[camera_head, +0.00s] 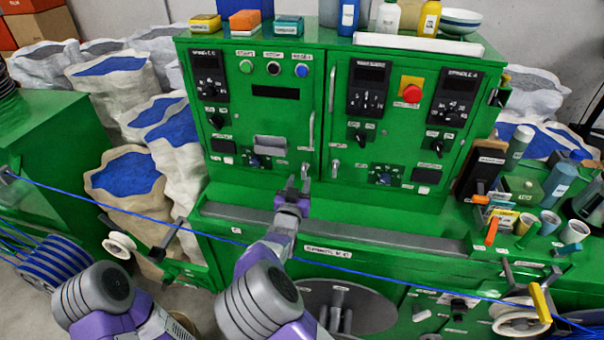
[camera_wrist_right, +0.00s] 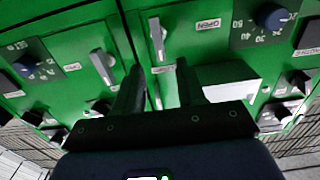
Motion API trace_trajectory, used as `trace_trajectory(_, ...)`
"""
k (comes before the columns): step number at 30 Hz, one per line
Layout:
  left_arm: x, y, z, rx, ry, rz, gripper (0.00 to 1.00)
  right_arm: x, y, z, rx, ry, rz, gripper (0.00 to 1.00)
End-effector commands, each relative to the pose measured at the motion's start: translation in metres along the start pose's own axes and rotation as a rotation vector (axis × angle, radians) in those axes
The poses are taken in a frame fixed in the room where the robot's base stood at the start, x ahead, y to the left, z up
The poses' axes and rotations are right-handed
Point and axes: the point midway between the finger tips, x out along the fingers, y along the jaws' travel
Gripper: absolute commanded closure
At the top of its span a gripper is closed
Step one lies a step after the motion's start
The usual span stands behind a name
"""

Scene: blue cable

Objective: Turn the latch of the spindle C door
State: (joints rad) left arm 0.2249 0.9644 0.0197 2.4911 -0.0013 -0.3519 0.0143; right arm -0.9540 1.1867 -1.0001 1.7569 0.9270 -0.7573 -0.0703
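The green cabinet has two doors side by side, and the small door labels are too blurred to tell which one reads spindle C. The left door (camera_head: 290,120) has a small grey latch (camera_head: 304,170) at its lower right corner. The right door (camera_head: 345,130) has a similar latch (camera_head: 335,168) at its lower left corner. My right gripper (camera_head: 297,184) is just below the left door's latch. In the right wrist view that latch (camera_wrist_right: 157,38) stands beyond the gap between my open, empty fingers (camera_wrist_right: 158,78); the other latch (camera_wrist_right: 102,66) is to the left. My left gripper is out of view.
A blue cable (camera_head: 130,211) runs across the front, below the doors. A grey ledge (camera_head: 400,238) lies under the doors. Bottles and boxes (camera_head: 545,185) crowd the right bench. Sacks of blue pellets (camera_head: 125,172) stand at left. Vertical handles (camera_head: 312,132) stick out above the latches.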

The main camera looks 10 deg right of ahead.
Motion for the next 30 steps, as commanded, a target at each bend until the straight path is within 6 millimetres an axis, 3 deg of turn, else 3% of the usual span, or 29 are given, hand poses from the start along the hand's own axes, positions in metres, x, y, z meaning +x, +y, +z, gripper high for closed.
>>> trace_trajectory(9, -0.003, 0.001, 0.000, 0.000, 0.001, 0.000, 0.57, 0.045, 0.001, 0.000, -0.001, 0.000, 0.001, 0.61)
trace_trajectory(22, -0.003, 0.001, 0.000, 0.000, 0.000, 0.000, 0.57, 0.054, 0.000, 0.001, -0.002, -0.002, -0.001, 0.61)
trace_trajectory(30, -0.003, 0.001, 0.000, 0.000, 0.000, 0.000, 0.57, 0.054, 0.000, 0.001, -0.002, -0.002, -0.001, 1.00)
